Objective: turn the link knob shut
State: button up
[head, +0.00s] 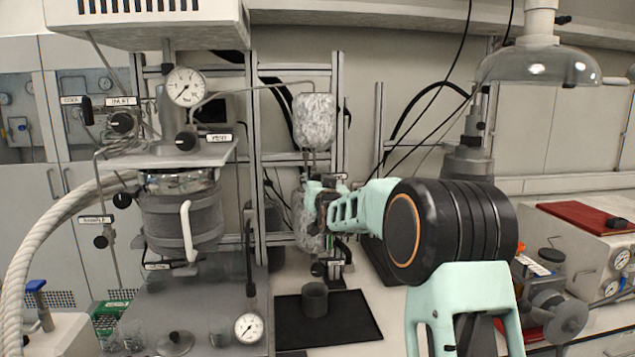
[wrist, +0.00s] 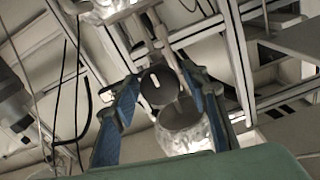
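A round dark knob (wrist: 159,86) with a white mark on its face shows in the wrist view, on thin piping above a foil-wrapped vessel (wrist: 186,127). I take it for the link knob; no label on it can be read. My gripper (wrist: 160,72) has its two blue fingers apart, one on each side of the knob. Whether the fingertips touch it I cannot tell. In the head view my gripper (head: 322,197) is at the lower foil-wrapped vessel (head: 303,228), below the upper one (head: 315,121). The knob is hidden there behind my gripper.
The reactor (head: 180,215) with labelled knobs and a dial gauge (head: 186,86) stands to the left. Metal frame posts (head: 252,150) flank the vessels. A grey cup (head: 314,298) stands on a black mat (head: 345,322) below my gripper. A glass dome (head: 540,65) hangs at right.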

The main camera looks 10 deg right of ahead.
jog(key=c, duration=0.9)
jog(key=shift+o, duration=0.2)
jog(key=shift+f+m+b, duration=0.15)
jog(key=shift+m+b, duration=0.25)
jog(key=shift+b, duration=0.45)
jog(key=m+b, duration=0.2)
jog(key=b, duration=0.1)
jog(key=shift+f, duration=0.1)
jog(key=m+b, duration=0.4)
jog(key=b, duration=0.1)
jog(key=shift+m, duration=0.3)
jog(key=m+b, duration=0.1)
jog(key=m, duration=0.1)
jog(key=m+b, duration=0.2)
jog(key=m, duration=0.1)
jog(key=shift+r+m, duration=0.2)
jog(key=shift+m, duration=0.1)
jog(key=m+b, duration=0.2)
jog(key=m, duration=0.2)
jog(key=shift+r+m, duration=0.15)
jog(key=shift+m, duration=0.25)
